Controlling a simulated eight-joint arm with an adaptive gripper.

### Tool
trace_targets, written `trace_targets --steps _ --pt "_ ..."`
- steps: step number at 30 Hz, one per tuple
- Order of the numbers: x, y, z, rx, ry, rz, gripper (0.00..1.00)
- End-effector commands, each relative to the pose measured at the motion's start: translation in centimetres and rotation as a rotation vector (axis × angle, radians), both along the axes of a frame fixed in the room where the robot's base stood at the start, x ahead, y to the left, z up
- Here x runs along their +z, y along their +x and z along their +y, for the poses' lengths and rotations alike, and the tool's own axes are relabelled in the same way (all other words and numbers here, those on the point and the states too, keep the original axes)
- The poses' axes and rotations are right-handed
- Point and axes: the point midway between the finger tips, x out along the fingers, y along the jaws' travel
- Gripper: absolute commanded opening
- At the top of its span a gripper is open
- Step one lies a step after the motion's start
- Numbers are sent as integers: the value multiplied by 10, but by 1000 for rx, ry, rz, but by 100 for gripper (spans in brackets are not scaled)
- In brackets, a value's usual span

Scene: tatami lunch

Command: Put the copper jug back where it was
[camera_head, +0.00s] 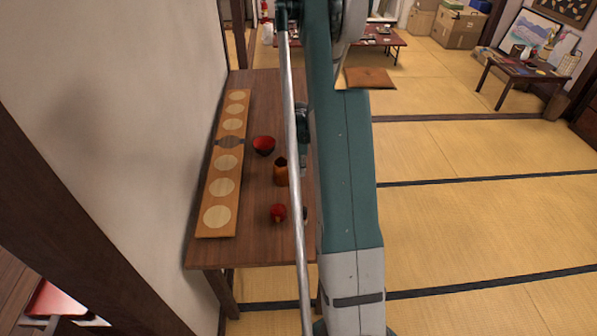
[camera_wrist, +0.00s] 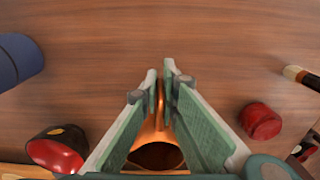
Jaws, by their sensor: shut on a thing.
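The copper jug (camera_wrist: 157,138) is at the bottom middle of the wrist view, its dark open mouth facing the camera. My gripper (camera_wrist: 161,82) is shut on the jug's handle, which shows as a thin copper strip between the fingers. The fingers and lower edge hide part of the jug. In the head view the jug (camera_head: 281,172) appears upright over the dark wooden table, between a red bowl and a small red object. I cannot tell whether its base touches the table. My arm hides the gripper's fingertips there.
A long board (camera_head: 209,191) with several pale discs lies by the wall. The red bowl (camera_head: 263,145) and small red object (camera_head: 278,213) flank the jug. The wrist view also shows a blue cylinder (camera_wrist: 18,60) and a dark, pale-banded object (camera_wrist: 300,76). Bare table (camera_wrist: 110,65) lies between them.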

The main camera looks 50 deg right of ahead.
Motion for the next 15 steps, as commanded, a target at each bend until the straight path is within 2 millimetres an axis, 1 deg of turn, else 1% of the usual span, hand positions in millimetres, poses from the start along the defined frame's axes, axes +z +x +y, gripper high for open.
trace_targets --steps 8,9,12,15 --pt "-3 0 0 0 0 0 0" --pt "-3 0 0 0 0 0 8" --pt "-3 0 0 0 0 0 20" --pt "-3 0 0 0 0 0 20"
